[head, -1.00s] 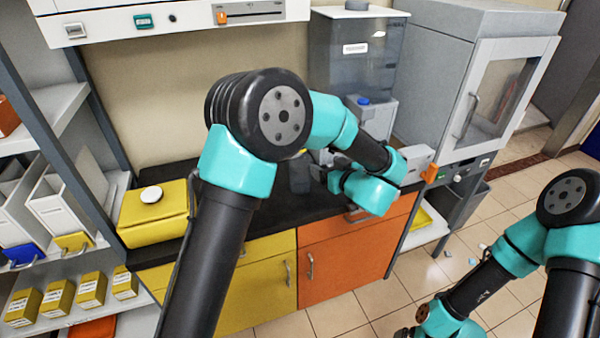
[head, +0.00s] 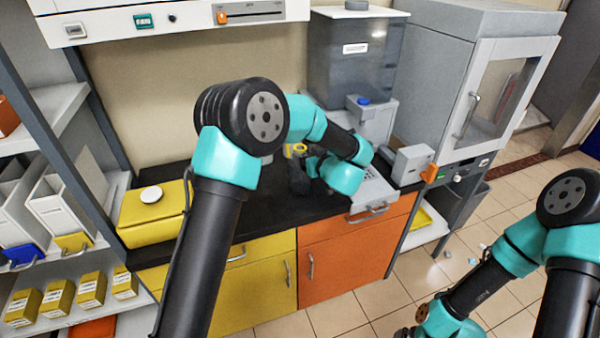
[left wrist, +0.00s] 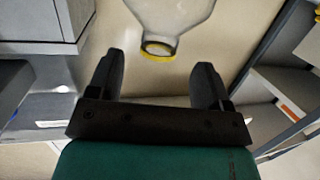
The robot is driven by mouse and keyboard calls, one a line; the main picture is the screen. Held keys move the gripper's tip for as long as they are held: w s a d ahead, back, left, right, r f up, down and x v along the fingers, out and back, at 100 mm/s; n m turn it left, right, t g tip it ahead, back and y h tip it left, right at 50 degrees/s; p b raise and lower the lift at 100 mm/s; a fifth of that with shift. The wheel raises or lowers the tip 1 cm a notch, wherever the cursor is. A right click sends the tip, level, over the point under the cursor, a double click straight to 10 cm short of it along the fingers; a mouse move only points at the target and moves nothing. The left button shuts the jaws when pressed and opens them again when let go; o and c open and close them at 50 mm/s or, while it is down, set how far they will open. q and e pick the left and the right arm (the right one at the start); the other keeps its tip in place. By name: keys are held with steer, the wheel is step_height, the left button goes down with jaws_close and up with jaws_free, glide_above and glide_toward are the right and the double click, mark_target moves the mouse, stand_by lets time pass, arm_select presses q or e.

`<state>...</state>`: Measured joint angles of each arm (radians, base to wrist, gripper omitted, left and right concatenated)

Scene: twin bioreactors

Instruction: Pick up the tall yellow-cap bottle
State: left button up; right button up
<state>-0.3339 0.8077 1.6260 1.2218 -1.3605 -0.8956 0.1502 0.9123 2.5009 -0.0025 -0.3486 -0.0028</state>
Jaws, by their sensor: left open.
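The clear bottle (left wrist: 172,18) with a yellow cap (left wrist: 157,50) shows in the left wrist view, its cap end pointing toward my left gripper (left wrist: 156,64). The gripper is open, with a finger on either side of the cap's line and clear space between fingers and cap. In the head view a yellow ring, seemingly the same cap (head: 300,149), shows just behind my dark left gripper (head: 297,178). The bottle's body is hidden there by my arm and gripper. My right arm is at the lower right, but its gripper is out of view.
A yellow container (head: 152,222) with a white cap stands on the black counter (head: 262,215) at the left. A grey tank (head: 352,75) and a small grey box (head: 411,163) stand at the back and right. Shelves with yellow boxes (head: 58,300) are at the far left.

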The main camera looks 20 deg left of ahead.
mark_target(303, 152)
arm_select(q)
steer(key=shift+x, duration=2.6)
steer(key=shift+r, duration=0.1)
jaws_close()
